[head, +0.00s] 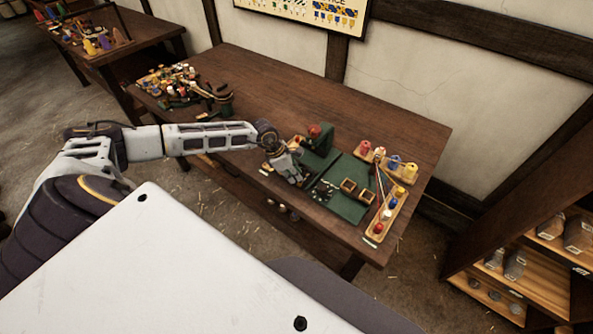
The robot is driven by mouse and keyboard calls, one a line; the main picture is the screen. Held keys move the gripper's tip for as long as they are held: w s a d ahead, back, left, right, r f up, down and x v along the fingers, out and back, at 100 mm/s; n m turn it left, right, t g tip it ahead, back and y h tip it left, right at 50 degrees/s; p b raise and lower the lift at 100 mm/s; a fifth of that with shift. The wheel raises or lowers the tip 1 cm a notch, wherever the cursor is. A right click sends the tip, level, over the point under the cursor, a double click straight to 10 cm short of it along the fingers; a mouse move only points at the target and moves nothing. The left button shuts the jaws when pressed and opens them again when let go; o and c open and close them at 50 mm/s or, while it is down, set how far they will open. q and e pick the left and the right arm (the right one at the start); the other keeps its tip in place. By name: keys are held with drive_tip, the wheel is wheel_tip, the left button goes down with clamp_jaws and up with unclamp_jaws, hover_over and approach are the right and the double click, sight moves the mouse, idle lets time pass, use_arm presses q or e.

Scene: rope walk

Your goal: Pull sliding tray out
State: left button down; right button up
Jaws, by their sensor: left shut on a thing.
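My left gripper (293,174) reaches over the table from the left, at the near-left side of a dark green stand (320,142) with a red knob. It is shut on what looks like the sliding tray. The fingers hide the held part, and the tray's outline is too small to make out. My right gripper is not in view.
The wooden table (270,85) has clear room behind the stand. A wooden rack (397,212) with coloured spools and balls borders the mat on the right. Small bottles and tools (178,85) crowd the table's left end. Shelves (530,270) stand at the lower right.

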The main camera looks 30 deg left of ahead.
use_arm(q)
drive_tip(key=shift+s+a, duration=0.1)
drive_tip(key=shift+s, duration=0.4)
drive_tip(key=c, duration=1.3)
unclamp_jaws()
drive_tip(key=shift+v, duration=6)
drive_tip(key=shift+w, duration=0.1)
